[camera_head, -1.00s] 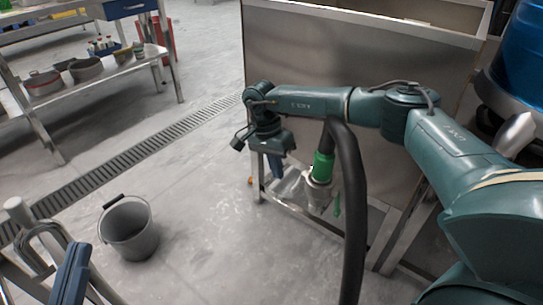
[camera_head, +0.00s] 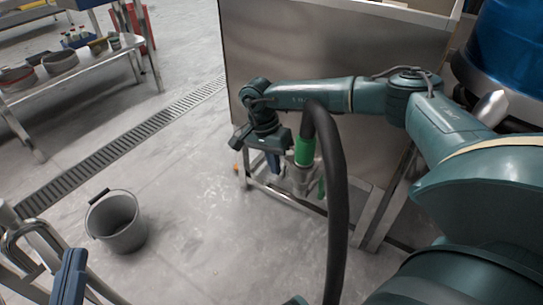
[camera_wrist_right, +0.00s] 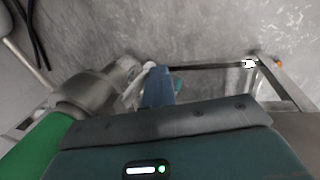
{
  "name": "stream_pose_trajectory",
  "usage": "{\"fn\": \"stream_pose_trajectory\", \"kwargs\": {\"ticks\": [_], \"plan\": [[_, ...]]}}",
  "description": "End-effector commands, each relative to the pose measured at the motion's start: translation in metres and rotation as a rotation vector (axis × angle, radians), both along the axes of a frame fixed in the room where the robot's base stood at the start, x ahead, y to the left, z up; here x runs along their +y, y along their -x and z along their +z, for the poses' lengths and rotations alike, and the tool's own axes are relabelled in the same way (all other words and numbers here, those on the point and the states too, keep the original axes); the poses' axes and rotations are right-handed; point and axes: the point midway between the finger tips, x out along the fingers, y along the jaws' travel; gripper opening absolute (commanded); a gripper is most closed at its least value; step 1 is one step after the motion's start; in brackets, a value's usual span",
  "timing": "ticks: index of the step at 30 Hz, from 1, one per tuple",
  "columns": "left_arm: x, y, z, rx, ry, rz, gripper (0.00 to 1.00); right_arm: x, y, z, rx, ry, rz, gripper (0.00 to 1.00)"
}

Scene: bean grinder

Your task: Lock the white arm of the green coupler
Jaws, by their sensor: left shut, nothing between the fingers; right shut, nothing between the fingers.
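The green coupler (camera_head: 304,153) sits at the lower end of a thick black hose in the head view, above a metal fitting. A green lever (camera_head: 321,187) hangs at its right. The coupler's green body shows at lower left in the wrist view (camera_wrist_right: 38,150), joined to grey metal. A whitish arm (camera_wrist_right: 134,90) lies just left of my right gripper's blue fingers (camera_wrist_right: 157,86); I cannot tell whether they touch. My right gripper (camera_head: 276,170) is shut and empty, pointing down left of the coupler. My left gripper is not in view.
A large metal tank panel (camera_head: 330,60) stands behind my right arm, with a metal frame (camera_head: 290,199) below. The black hose (camera_head: 334,200) hangs in front. A grey bucket (camera_head: 116,222) stands on open floor at left. A shelf with pans (camera_head: 60,62) is further back.

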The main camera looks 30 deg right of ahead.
Motion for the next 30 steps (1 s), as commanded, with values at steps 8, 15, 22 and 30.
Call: {"fn": "stream_pose_trajectory", "kwargs": {"ticks": [8,15,22,30], "plan": [[-0.001,0.002,-0.006,0.041,0.005,0.000,0.00,-0.001,0.003,-0.004,0.008,0.003,0.000,0.00],[-0.001,0.002,-0.003,0.039,0.005,0.001,0.00,-0.002,0.004,-0.003,0.012,0.004,0.000,0.00],[-0.001,0.002,0.007,0.038,0.004,0.001,0.00,-0.002,0.005,0.009,0.016,0.005,0.000,0.00],[0.000,0.002,0.010,0.035,0.002,0.002,0.00,-0.002,0.004,0.013,0.011,0.004,-0.001,0.00]]}}
